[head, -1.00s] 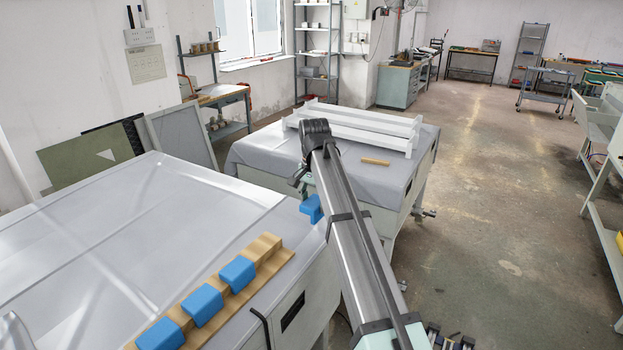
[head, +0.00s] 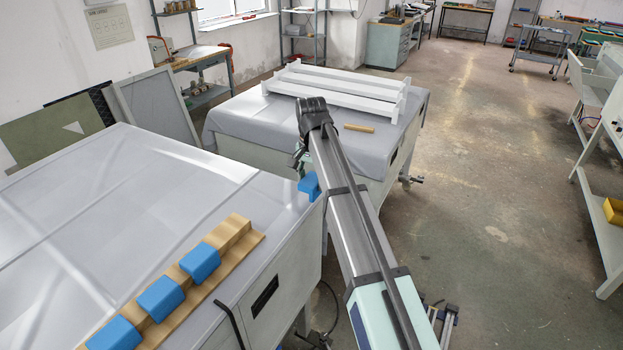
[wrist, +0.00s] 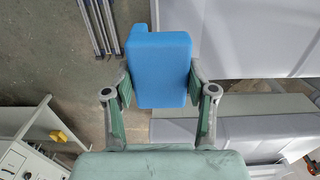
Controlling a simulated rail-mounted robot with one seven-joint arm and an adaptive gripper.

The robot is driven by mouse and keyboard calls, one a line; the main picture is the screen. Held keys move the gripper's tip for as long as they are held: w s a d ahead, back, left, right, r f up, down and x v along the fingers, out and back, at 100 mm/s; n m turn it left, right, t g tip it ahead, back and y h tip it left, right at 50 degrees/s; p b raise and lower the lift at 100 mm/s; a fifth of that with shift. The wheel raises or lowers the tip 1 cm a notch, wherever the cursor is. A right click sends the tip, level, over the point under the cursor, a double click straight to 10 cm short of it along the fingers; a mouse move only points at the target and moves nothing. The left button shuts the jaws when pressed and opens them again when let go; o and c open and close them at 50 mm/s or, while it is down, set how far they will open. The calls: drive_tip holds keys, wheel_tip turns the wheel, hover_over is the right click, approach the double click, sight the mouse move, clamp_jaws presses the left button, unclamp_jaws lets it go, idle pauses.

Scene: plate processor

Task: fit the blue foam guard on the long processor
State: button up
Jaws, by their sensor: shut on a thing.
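My gripper (wrist: 158,88) is shut on a blue foam guard (wrist: 158,68), with one finger on each side of it. In the head view the held guard (head: 309,187) shows beside the far right corner of the near covered machine (head: 110,210); I cannot tell whether they touch. The gripper is mostly hidden behind my arm there. A second covered machine (head: 245,122) stands beyond, with white rails on top. Both wear grey covers, and I cannot tell which is the long processor. Other blue guards (head: 161,299) sit on a stepped wooden rack (head: 236,262) on the near machine.
A small wooden strip (head: 359,128) lies on the far machine beside the white rails (head: 335,88). A framed panel (head: 155,112) and a green board (head: 50,132) lean at the left wall. Open floor (head: 490,190) lies to the right, before a side bench.

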drive_tip(key=shift+f+b, duration=0.9)
drive_tip(key=shift+f, duration=1.95)
drive_tip(key=shift+f, duration=0.3)
drive_tip(key=o, duration=1.2)
drive_tip(key=shift+o, duration=0.2)
drive_tip(key=shift+r, duration=0.15)
